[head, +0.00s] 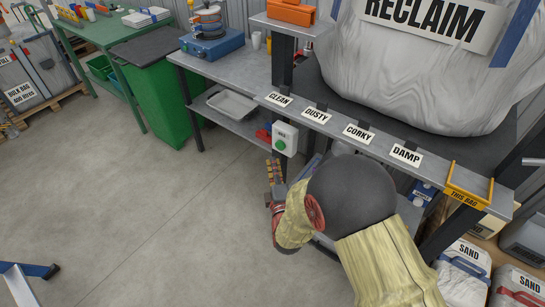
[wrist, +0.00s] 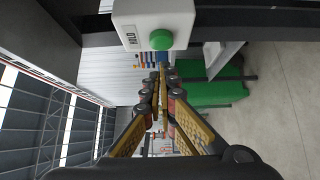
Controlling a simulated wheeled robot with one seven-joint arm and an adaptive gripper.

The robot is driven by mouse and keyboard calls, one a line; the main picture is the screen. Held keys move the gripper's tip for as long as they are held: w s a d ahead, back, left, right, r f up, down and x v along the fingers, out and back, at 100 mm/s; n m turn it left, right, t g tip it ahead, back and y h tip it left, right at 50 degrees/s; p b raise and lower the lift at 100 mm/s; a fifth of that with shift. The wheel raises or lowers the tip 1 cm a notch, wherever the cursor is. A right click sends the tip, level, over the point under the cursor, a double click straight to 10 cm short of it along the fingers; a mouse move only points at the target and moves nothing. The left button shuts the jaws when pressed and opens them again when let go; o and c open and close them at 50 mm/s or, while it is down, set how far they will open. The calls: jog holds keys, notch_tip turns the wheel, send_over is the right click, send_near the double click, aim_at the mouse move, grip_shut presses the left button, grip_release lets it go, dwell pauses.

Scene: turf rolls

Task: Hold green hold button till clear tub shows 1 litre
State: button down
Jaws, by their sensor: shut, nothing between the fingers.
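The green hold button (head: 280,145) sits on a white box (head: 291,137) fixed to the bench front below the CLEAN and DUSTY labels. In the wrist view the green button (wrist: 161,40) is close, just above and beyond my fingertips, on the box marked HOLD. My gripper (head: 274,170) is shut and empty, just below the box in the head view. In the wrist view my fingers (wrist: 157,80) meet below the button, apart from it as far as I can tell. A pale shallow tub (head: 232,104) stands on the lower shelf; no level mark is readable.
A large white RECLAIM bag (head: 410,70) rests on the bench above. A yellow THIS BAG bracket (head: 469,187) is on the bench edge at right. Sand bags (head: 463,270) stand at lower right. A green bin (head: 160,90) stands at left. Open floor (head: 170,220) lies left of my arm.

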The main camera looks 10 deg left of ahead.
jog(key=p+v, duration=0.1)
jog(key=v, duration=0.5)
jog(key=shift+s, duration=0.35)
dwell(0.8)
jog(key=s+f+m+g+h, duration=0.1)
jog(key=s+f+m+g, duration=0.15)
jog(key=f, duration=0.35)
jog(key=s+f+m+g+h, duration=0.1)
jog(key=s+f+m+g, duration=0.15)
jog(key=f, duration=0.45)
jog(key=s+d+m+g+h, duration=0.2)
jog(key=s+d+m+g, duration=0.3)
jog(key=s+g, duration=0.15)
jog(key=s+d+r+m+h, duration=0.1)
jog(key=s+d+r+m, duration=0.3)
jog(key=d+r, duration=0.5)
jog(key=s+d+r+m+h, duration=0.1)
jog(key=s+d+r+m, duration=0.3)
jog(key=d+r, duration=0.5)
jog(key=s+d+r+m, duration=0.4)
jog(key=d+r, duration=0.4)
jog(key=r, duration=0.7)
jog(key=shift+s+d+r+h, duration=0.2)
jog(key=shift+s+d+h, duration=0.1)
jog(key=shift+d+h, duration=0.1)
